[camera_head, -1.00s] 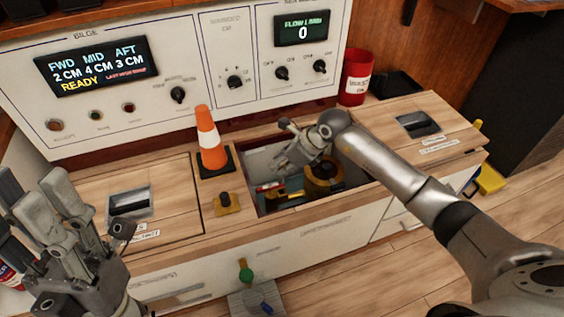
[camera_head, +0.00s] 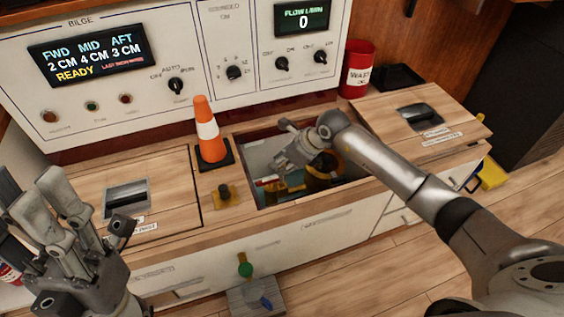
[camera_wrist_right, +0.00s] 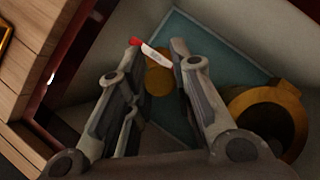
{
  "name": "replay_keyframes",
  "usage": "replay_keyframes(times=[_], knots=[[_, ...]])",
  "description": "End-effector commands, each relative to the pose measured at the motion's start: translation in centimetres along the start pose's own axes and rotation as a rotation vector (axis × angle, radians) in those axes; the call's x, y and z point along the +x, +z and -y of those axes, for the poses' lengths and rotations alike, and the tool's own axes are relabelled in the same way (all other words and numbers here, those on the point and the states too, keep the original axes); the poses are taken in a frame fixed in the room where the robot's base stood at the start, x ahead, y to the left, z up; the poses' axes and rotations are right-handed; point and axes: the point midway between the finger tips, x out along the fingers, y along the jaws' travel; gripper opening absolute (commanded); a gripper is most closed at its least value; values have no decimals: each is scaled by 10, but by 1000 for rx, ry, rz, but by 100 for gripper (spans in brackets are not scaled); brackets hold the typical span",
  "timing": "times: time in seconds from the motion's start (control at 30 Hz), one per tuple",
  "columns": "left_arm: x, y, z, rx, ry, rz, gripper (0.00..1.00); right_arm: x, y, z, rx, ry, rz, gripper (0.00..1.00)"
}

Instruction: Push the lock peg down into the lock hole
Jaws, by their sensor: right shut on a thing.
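My right gripper (camera_head: 284,163) reaches down into the open compartment (camera_head: 252,172) in the wooden counter. In the right wrist view its fingers (camera_wrist_right: 158,50) are closed about a small red-tipped white piece (camera_wrist_right: 153,53), which lies across between the fingertips. Whether this piece is the lock peg I cannot tell. A round brass disc (camera_wrist_right: 158,82) lies below, between the fingers. A dark knob on a yellow plate (camera_head: 223,193) stands upright on the counter left of the opening. My left gripper (camera_head: 50,200) is at the lower left, fingers apart and empty. No lock hole can be made out.
A brass ring fitting (camera_wrist_right: 268,115) sits in the compartment beside the right gripper. An orange cone (camera_head: 207,130) stands behind the dark knob. A red bin (camera_head: 357,70) stands at the back right.

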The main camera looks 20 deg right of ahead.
Motion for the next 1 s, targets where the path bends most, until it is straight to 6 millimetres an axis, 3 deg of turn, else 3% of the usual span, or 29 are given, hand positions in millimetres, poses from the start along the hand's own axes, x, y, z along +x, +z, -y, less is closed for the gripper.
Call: replay_keyframes(times=[1.0], knots=[[-8,4,0,3,11,-17,40,22,-14,0,1,0,0,0]])
